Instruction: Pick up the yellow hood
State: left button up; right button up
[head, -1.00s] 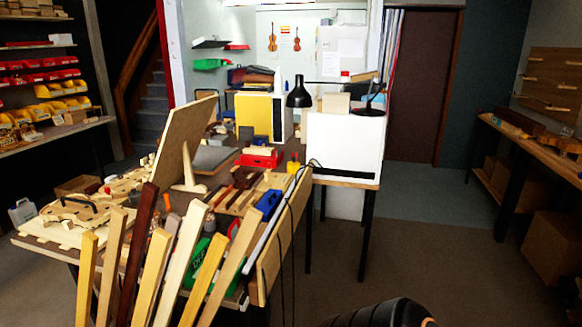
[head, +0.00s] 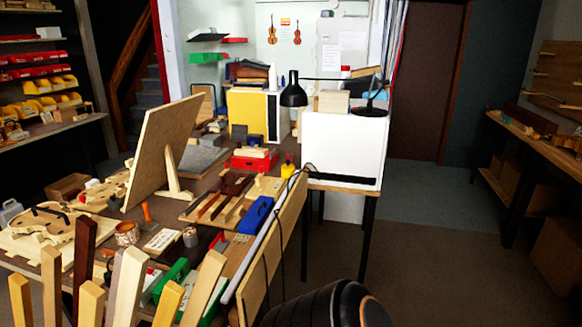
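No object is clearly a yellow hood. A box with a yellow face (head: 249,111) and a white side stands at the back of the bench, left of the black lamp. I cannot tell whether either is the hood. Neither gripper is in view. Only a dark rounded part of my own body shows at the bottom, right of centre.
The workbench (head: 216,172) is crowded with a leaning board (head: 165,150), violin parts and tools. Upright wood strips (head: 128,285) block the near left. A white box (head: 342,150) stands at its far right. The floor (head: 440,250) to the right is clear.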

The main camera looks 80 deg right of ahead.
aim_at(287, 170)
jog(key=k+l, duration=0.1)
jog(key=l, duration=1.75)
jog(key=k+l, duration=0.15)
jog(key=l, duration=1.75)
jog(key=k, duration=0.05)
